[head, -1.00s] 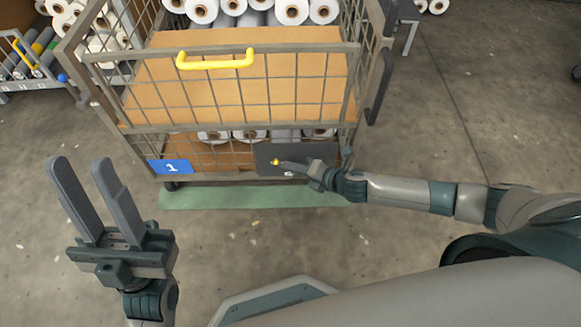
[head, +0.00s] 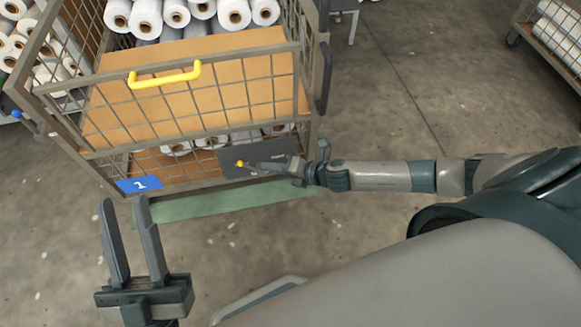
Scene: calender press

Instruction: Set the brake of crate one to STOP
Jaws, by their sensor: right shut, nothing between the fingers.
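Crate one is a wire-mesh cart (head: 200,118) with a blue "1" label (head: 139,184) at its lower front left. A dark plate (head: 262,153) sits on its lower front right, with a small yellow knob (head: 240,164) on it. My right gripper (head: 250,166) is shut and empty, its fingertips right at the yellow knob from the right; I cannot tell whether they touch. The fingers and wrist cover part of the plate, and the brake's setting is not readable. My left gripper (head: 124,204) is open and empty, pointing up in front of the crate's left side.
The crate holds white rolls (head: 190,14) and a brown board, with a yellow handle (head: 165,74) on its front. A green strip (head: 220,203) lies on the floor before it. Another rack (head: 553,40) stands far right. The floor between is clear.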

